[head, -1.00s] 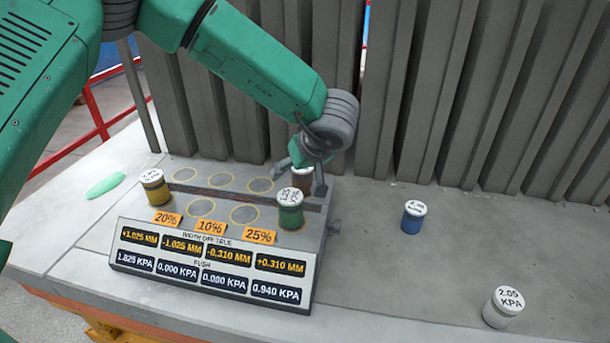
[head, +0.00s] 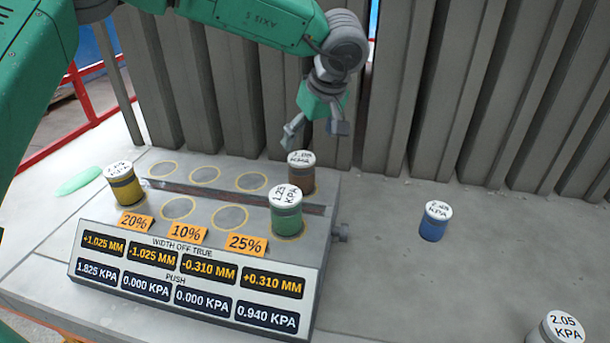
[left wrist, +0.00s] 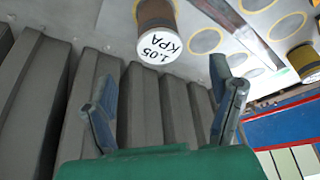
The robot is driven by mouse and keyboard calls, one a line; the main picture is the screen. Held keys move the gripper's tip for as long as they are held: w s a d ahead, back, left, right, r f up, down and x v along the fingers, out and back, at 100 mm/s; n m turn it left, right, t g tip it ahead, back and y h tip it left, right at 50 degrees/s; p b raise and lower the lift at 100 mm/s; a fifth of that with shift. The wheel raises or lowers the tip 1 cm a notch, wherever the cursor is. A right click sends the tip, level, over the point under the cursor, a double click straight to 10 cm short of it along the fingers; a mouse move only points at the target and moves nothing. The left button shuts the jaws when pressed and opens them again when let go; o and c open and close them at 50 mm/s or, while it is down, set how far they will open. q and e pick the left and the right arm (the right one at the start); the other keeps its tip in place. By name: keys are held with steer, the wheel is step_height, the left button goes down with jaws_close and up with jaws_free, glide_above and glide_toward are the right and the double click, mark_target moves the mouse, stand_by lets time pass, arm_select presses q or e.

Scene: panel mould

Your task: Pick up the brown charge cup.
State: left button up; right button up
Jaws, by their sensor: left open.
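The brown charge cup (head: 301,178), with a white lid, stands upright in the back right place of the panel stand, behind the green cup. Its lid reads 1.05 KPA in the left wrist view, where the brown cup (left wrist: 156,14) is at the top, partly cut off. My left gripper (head: 315,130) is open and empty, above the brown cup and apart from it. Its two spread fingers also show in the left wrist view (left wrist: 167,110), with the cup beyond their tips. My right gripper is not in view.
The green cup (head: 286,213) stands just in front of the brown one. A yellow cup (head: 125,188) is at the stand's left. A blue cup (head: 434,226) and a white-lidded cup (head: 557,330) stand on the slab at right. Grey upright panels (head: 425,90) line the back.

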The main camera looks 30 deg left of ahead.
mark_target(298, 158)
arm_select(q)
steer(key=x, duration=0.6)
steer(key=shift+a+f, duration=0.2)
steer(key=shift+a, duration=0.35)
steer(key=shift+a+f, duration=0.25)
steer(key=shift+f, duration=0.1)
steer(key=shift+d+f, duration=0.1)
steer(key=shift+f, duration=0.2)
steer(key=f, duration=0.2)
steer(key=w+f, duration=0.1)
steer(key=f, duration=0.1)
steer(key=shift+w, duration=0.2)
steer(key=shift+r, duration=0.1)
steer(key=shift+s+a, duration=0.1)
steer(key=shift+a, duration=0.2)
steer(key=c, duration=0.6)
steer(key=shift+a, duration=0.1)
steer(key=c, duration=1)
